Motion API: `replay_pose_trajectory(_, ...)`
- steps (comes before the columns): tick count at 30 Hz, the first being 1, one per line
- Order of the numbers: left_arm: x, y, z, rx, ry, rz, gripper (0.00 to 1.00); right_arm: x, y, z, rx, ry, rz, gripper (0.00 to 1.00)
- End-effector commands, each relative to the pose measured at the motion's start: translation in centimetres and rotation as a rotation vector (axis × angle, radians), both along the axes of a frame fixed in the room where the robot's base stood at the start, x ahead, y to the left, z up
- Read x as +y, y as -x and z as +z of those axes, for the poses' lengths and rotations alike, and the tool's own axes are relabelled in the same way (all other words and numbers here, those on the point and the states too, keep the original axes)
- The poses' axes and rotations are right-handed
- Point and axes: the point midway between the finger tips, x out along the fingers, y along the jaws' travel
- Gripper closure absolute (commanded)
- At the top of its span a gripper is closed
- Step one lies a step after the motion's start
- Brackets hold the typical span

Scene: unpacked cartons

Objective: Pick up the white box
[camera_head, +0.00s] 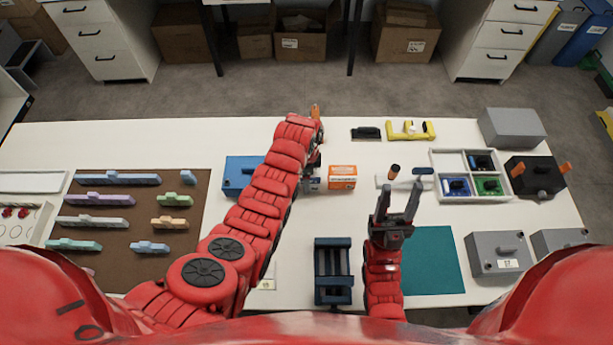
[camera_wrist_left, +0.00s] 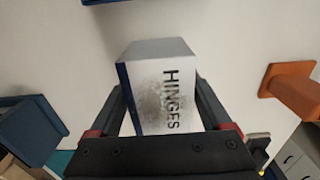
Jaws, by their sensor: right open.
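The white box (camera_wrist_left: 165,88) is marked HINGES and has a dark blue side edge. In the left wrist view it sits between the two fingers of my left gripper (camera_wrist_left: 162,95). The fingers lie along both its sides; whether they press on it I cannot tell. In the head view a small part of the white box (camera_head: 312,185) shows below my left gripper (camera_head: 314,163), which is mostly hidden by its own arm. My right gripper (camera_head: 396,204) is open and empty, with its fingers pointing toward the back of the table, near the teal mat.
An orange-and-white box (camera_head: 342,177) stands just right of the white box. A blue case (camera_head: 240,178) is to the left, partly behind my left arm. A divided white tray (camera_head: 440,165) stands right. A teal mat (camera_head: 433,262) and a dark blue rack (camera_head: 333,270) are near the front.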

Motion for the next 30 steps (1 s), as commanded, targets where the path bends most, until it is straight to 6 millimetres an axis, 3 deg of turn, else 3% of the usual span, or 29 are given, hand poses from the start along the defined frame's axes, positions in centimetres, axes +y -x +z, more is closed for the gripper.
replay_pose_trajectory(1, 0.0, 0.0, 0.0, 0.0, 0.0, 0.0, 0.29, 0.0, 0.0, 0.0, 0.0, 0.0, 0.0, 0.5)
replay_pose_trajectory(11, 0.0, 0.0, 0.0, 0.0, 0.0, 0.0, 0.88, 0.0, 0.0, 0.0, 0.0, 0.0, 0.0, 0.5)
replay_pose_trajectory(22, 0.0, -0.1, 0.3, -0.003, 0.001, 0.0, 0.88, 0.0, 0.0, -0.2, 0.0, 0.0, 0.0, 0.5)
replay_pose_trajectory(30, 0.0, -0.1, 2.6, -0.005, 0.002, -0.001, 0.88, 0.0, 0.0, -1.5, 0.0, 0.0, 0.0, 0.5)
